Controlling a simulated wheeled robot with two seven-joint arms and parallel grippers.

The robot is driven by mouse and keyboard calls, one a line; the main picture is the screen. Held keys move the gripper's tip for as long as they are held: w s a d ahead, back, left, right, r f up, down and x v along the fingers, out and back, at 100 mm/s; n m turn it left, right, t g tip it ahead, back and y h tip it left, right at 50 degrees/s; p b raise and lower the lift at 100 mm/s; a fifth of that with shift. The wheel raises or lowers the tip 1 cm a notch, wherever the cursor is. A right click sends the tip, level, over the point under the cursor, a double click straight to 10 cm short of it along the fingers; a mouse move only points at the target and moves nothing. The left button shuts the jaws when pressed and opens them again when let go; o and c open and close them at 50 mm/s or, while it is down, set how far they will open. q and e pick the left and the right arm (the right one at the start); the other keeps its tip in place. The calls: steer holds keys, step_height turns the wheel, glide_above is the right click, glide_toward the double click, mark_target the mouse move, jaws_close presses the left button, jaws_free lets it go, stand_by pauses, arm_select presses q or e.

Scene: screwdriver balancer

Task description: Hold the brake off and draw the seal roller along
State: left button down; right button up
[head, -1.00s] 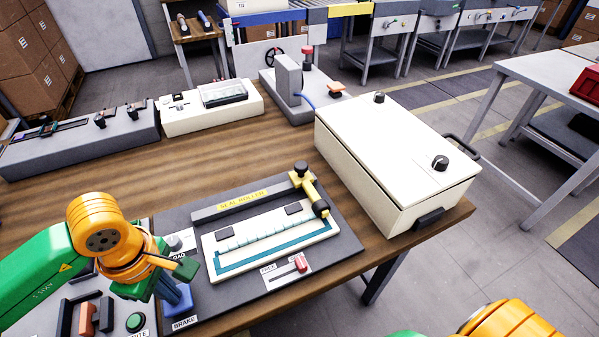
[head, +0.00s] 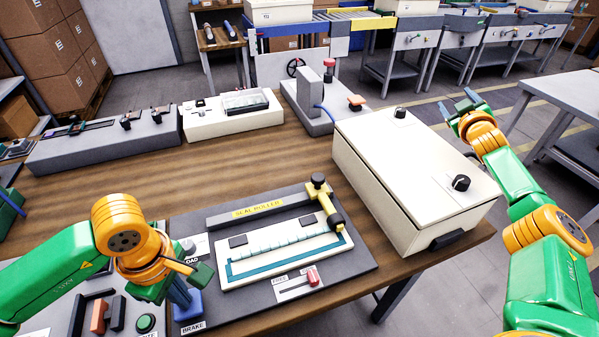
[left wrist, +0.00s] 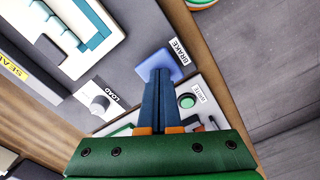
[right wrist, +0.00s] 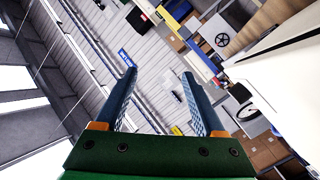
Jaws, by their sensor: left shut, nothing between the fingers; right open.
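The seal roller (head: 327,203), a yellow bar with black ends, sits at the right end of its dark rail beside the "SEAL ROLLER" label (head: 257,210). The blue brake pad (head: 188,308) is at the lower left, by the "BRAKE" label; it also shows in the left wrist view (left wrist: 157,60). My left gripper (head: 188,283) is shut and empty, pointing down with its fingertips at the pad; whether they press it I cannot tell. My right gripper (head: 463,103) is open and empty, raised above the right side, away from the roller.
A white panel (head: 280,250) with a pale segmented strip lies under the roller. A red slider (head: 312,276) is in front. A cream box (head: 420,165) with black knobs stands right of the fixture. A control panel with a green button (head: 146,323) is front left.

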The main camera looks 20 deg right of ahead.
steer(key=w+a+y, duration=0.1)
steer(key=w+a, duration=0.1)
steer(key=a, duration=0.2)
steer(key=w+a+r+m+g+y, duration=0.1)
steer(key=w+a, duration=0.1)
steer(key=a, duration=0.2)
steer(key=w+a+m+g, duration=0.1)
steer(key=w+a, duration=0.2)
steer(key=a, duration=0.2)
steer(key=shift+a+r+y, duration=0.1)
steer(key=shift+r+y, duration=0.05)
steer(key=shift+y, duration=0.25)
steer(key=a+y, duration=0.1)
steer(key=a, duration=0.2)
steer(key=a+g+y, duration=0.1)
steer(key=a, duration=0.3)
steer(key=shift+s, duration=0.1)
steer(key=s+a+f+n+g+y, duration=0.2)
steer(key=s+a+g+y, duration=0.3)
steer(key=a, duration=0.5)
steer(key=n+g, duration=0.2)
glide_toward(319, 177)
steer(key=shift+n+y, duration=0.3)
steer(key=shift+y, duration=0.1)
steer(key=x, duration=0.8)
steer(key=shift+w+d+f, duration=0.15)
steer(key=shift+d+f, duration=0.1)
steer(key=shift+f, duration=0.1)
jaws_close()
